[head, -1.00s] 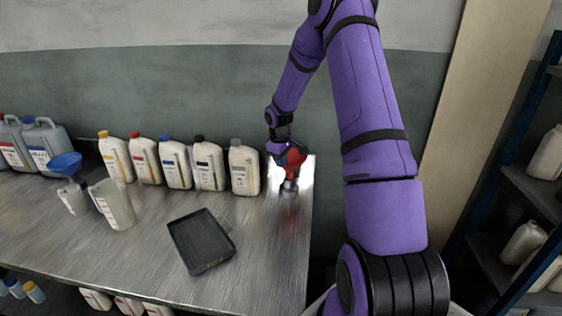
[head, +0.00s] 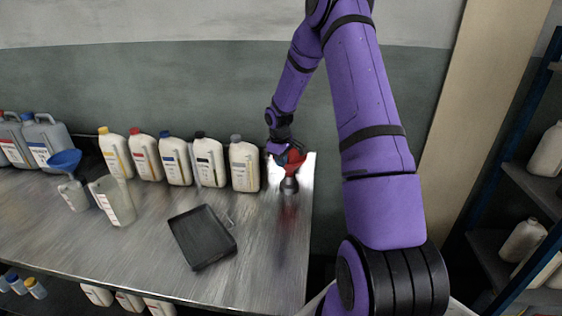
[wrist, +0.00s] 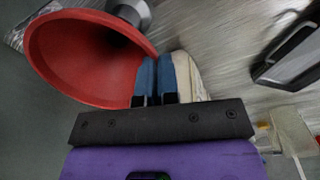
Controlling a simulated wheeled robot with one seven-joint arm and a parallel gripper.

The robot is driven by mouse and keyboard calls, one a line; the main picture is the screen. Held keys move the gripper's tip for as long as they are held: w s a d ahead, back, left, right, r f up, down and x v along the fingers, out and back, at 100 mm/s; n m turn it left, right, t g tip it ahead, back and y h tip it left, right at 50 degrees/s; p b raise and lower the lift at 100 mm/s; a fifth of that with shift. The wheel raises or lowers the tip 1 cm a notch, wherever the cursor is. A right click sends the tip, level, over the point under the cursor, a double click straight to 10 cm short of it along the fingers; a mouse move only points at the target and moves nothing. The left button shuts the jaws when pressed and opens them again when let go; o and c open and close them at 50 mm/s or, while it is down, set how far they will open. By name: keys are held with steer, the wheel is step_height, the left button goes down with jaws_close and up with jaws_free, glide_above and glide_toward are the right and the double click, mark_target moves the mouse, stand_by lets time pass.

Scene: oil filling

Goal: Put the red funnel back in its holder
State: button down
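The red funnel (head: 292,160) is at the back right corner of the table, mouth up. The small grey holder (head: 289,186) stands directly below it on the table. In the wrist view the funnel's wide red mouth (wrist: 80,55) fills the upper left, and the grey holder (wrist: 132,12) shows at its narrow end. My gripper (wrist: 156,62) has its blue fingers close together at the funnel's rim, shut on it. In the head view my gripper (head: 277,149) is at the funnel's upper left. How deep the spout sits in the holder is hidden.
A row of oil bottles stands left of the funnel, the nearest a white bottle with a grey cap (head: 244,167). A black tray (head: 203,238) lies in front. A blue funnel (head: 65,160) and a clear jug (head: 113,202) stand at left. Table around the holder's front is clear.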

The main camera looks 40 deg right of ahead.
steer(key=shift+f, duration=0.9)
steer(key=c, duration=1.3)
jaws_free()
steer(key=shift+r, duration=0.1)
steer(key=shift+s+a+r, duration=0.1)
steer(key=shift+a+r, duration=0.1)
steer(key=shift+r, duration=2.45)
steer(key=shift+s+a+r, duration=0.1)
steer(key=shift+a+r, duration=0.1)
steer(key=shift+r, duration=2.45)
